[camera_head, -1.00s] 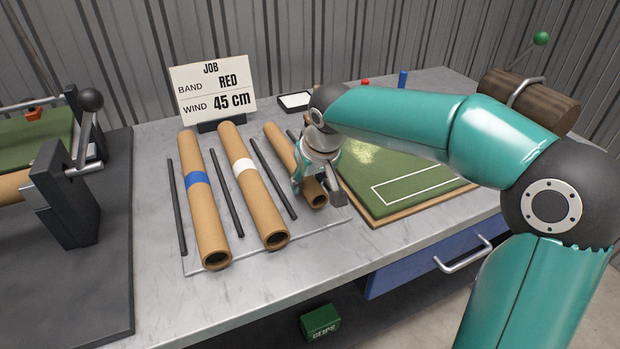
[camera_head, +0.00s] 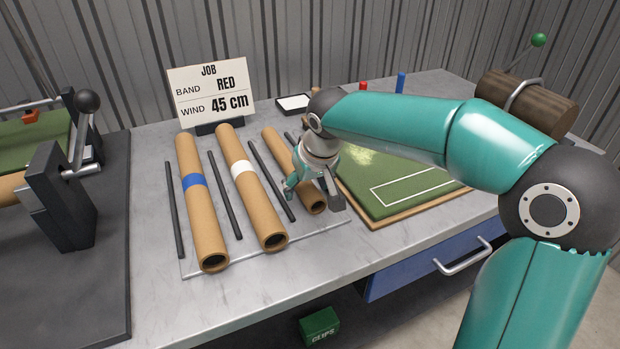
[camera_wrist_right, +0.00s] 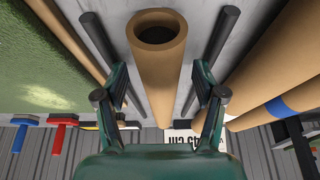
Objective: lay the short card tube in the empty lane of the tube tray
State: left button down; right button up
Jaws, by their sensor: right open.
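The short card tube (camera_head: 278,145) is plain tan and lies in the right-hand lane of the tube tray (camera_head: 190,273), between two dark rails. Its open end shows large in the right wrist view (camera_wrist_right: 155,75). My right gripper (camera_head: 314,197) is open, its fingers on either side of the tube and apart from it in the right wrist view (camera_wrist_right: 160,97). The gripper hides part of the tube in the head view. A blue-banded tube (camera_head: 206,220) and a white-banded tube (camera_head: 258,210) lie in the other lanes. My left gripper is out of view.
A green turf sheet (camera_head: 400,185) on a board lies just right of the tray. A job card (camera_head: 212,92) stands behind the tray. A dark winding stand (camera_head: 65,205) is at the left. Bare bench (camera_head: 190,310) lies in front.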

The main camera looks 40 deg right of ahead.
jog(key=v, duration=1.1)
jog(key=shift+s+r, duration=0.1)
jog(key=shift+r, duration=0.05)
jog(key=shift+s+r, duration=0.1)
jog(key=shift+r, duration=0.1)
